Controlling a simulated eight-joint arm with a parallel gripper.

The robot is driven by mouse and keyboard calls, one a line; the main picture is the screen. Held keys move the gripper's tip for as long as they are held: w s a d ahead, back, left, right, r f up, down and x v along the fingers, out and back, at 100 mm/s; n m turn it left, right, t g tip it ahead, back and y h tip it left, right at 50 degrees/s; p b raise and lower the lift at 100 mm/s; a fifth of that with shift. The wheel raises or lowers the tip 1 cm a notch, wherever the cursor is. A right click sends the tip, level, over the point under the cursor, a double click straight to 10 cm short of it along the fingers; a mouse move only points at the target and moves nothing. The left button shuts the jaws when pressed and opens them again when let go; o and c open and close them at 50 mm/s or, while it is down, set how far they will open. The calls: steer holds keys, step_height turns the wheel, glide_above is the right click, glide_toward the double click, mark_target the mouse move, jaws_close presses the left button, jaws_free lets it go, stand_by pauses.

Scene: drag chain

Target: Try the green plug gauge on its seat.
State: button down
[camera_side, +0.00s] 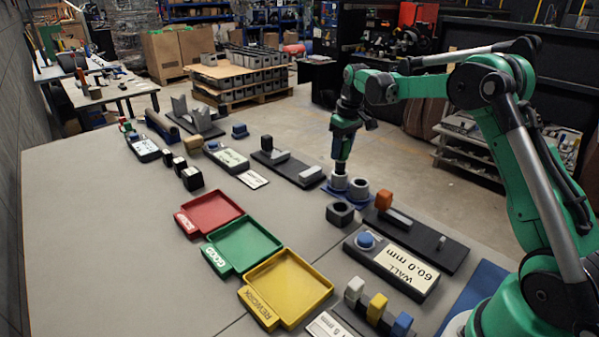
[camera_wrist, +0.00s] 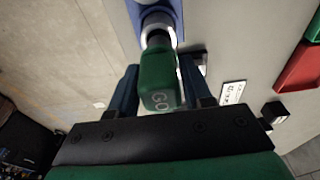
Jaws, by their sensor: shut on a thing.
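My gripper (camera_side: 340,169) points straight down over a grey-white ring seat (camera_side: 338,184) on a blue plate at the right of the table. In the wrist view, the jaws (camera_wrist: 160,84) are shut on the green plug gauge (camera_wrist: 158,82), gripping its green handle marked GO. The gauge's dark end meets the pale ring (camera_wrist: 160,32) on the blue plate (camera_wrist: 138,8). I cannot tell how far it sits in the bore. A second grey ring (camera_side: 358,189) stands beside the first.
A black hollow block (camera_side: 340,213) stands in front of the rings. A black fixture with an orange block (camera_side: 384,201) lies to the right. Red (camera_side: 211,213), green (camera_side: 242,245) and yellow (camera_side: 288,287) trays lie to the left.

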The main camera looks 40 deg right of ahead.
steer(key=shift+f, duration=1.1)
stand_by(1.1)
steer(key=shift+r, duration=2.55)
